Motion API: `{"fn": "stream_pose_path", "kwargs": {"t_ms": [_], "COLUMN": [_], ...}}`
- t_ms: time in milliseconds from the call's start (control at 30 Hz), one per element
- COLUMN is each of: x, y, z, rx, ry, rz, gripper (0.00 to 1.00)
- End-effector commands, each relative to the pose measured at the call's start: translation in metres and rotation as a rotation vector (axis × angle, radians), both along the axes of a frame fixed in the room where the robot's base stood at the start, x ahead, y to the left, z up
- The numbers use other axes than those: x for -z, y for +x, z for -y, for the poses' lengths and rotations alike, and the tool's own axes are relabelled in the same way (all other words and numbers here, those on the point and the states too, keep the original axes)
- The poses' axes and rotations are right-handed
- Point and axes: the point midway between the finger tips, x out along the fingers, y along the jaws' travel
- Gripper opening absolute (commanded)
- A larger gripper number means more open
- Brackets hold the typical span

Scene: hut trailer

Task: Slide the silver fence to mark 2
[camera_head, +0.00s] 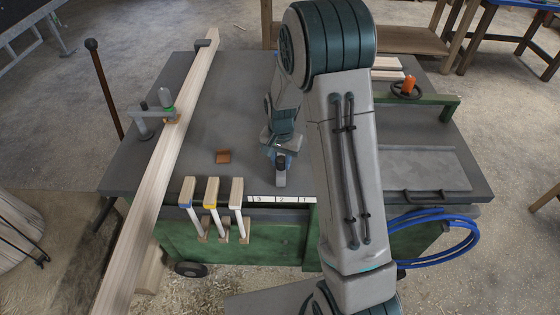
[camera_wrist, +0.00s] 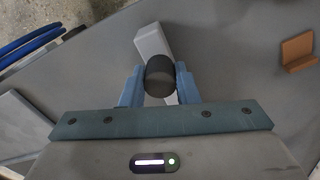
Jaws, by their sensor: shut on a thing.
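The silver fence (camera_head: 280,182) is a small light-grey bar on the dark bench top, mostly hidden under my gripper in the head view. Its near end stands just behind the white scale strip (camera_head: 266,199), about level with the 2. The strip reads 3, 2, 1 from left to right. In the wrist view the silver fence (camera_wrist: 151,38) runs beneath a round black knob (camera_wrist: 160,76). My gripper (camera_wrist: 160,84) has a blue finger on each side of the knob and is shut on it. My gripper (camera_head: 279,160) also shows in the head view.
A brown block (camera_head: 223,157) lies left of the fence; it also shows in the wrist view (camera_wrist: 298,52). A long board (camera_head: 165,165) crosses the bench's left side. Three handled tools (camera_head: 211,192) hang at the front edge. A green rail with an orange knob (camera_head: 409,84) is right.

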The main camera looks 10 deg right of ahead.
Motion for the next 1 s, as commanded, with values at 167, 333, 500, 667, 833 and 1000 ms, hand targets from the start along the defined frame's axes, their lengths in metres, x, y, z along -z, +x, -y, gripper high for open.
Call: {"fn": "stream_pose_path", "kwargs": {"t_ms": [167, 333, 500, 667, 833, 1000], "x": [-0.001, -0.001, -0.001, -0.013, -0.045, -0.085], "y": [0.000, 0.000, 0.000, 0.001, 0.002, 0.001], "z": [-0.001, -0.002, -0.003, -0.003, -0.002, -0.002], "rx": [0.001, -0.003, -0.005, -0.004, -0.004, -0.003], "ry": [-0.001, -0.001, -0.001, 0.000, 0.000, 0.000], "rz": [0.001, 0.001, 0.001, 0.004, 0.008, 0.007], "gripper": [0.36, 0.49, 0.49, 0.49, 0.49, 0.49]}}
